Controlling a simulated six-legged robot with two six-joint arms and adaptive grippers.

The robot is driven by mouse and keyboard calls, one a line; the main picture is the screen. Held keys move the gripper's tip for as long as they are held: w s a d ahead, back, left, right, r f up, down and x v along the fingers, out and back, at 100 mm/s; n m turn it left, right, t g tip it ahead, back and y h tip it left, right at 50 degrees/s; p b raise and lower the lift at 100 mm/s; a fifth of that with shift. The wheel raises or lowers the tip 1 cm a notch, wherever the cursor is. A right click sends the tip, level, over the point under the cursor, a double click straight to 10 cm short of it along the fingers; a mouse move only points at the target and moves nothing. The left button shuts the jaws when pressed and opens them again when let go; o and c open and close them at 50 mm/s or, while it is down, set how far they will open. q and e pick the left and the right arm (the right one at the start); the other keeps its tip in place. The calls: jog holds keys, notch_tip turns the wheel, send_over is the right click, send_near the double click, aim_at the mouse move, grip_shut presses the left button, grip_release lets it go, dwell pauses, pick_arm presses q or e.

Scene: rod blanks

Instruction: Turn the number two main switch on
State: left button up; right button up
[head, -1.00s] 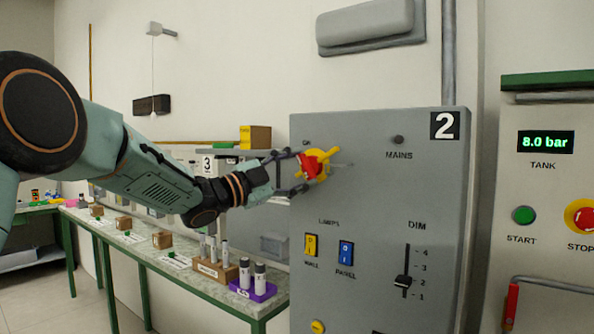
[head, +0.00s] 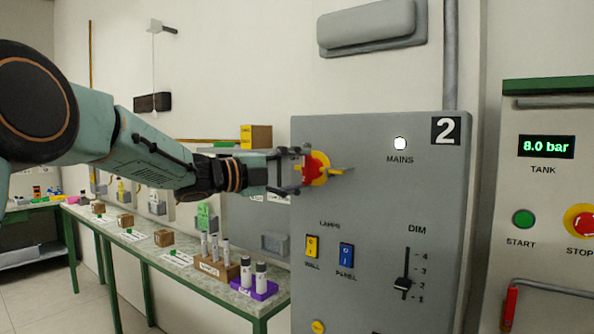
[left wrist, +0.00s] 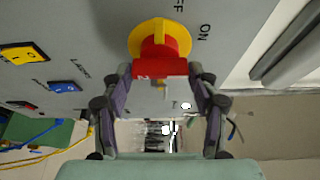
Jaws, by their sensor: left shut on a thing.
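The number two panel (head: 375,215) is a grey cabinet with a black "2" label at its top right. Its main switch (head: 316,168) is a red handle on a yellow plate, at the panel's upper left. My left gripper (head: 293,170) is shut on the red handle, which also shows in the left wrist view (left wrist: 160,67) between the two fingers (left wrist: 160,85). The MAINS lamp (head: 400,143) is lit white. In the left wrist view the words "ON" and part of "OFF" show beside the switch. My right gripper is not in view.
Below the switch are a yellow wall lamp switch (head: 311,246), a blue panel lamp switch (head: 346,254) and a DIM slider (head: 402,283). A tank panel (head: 545,210) stands at right. A bench (head: 150,255) with bottles and boxes runs along the left wall.

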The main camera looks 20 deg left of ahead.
pick_arm(q)
jog(key=shift+r, duration=0.3)
jog(key=o, duration=1.7)
jog(key=shift+w+f, duration=0.15)
jog(key=shift+f, duration=0.1)
jog(key=shift+s, duration=0.2)
jog(key=v, duration=1.1)
jog(key=shift+s+a, duration=0.15)
jog(key=shift+a, duration=0.2)
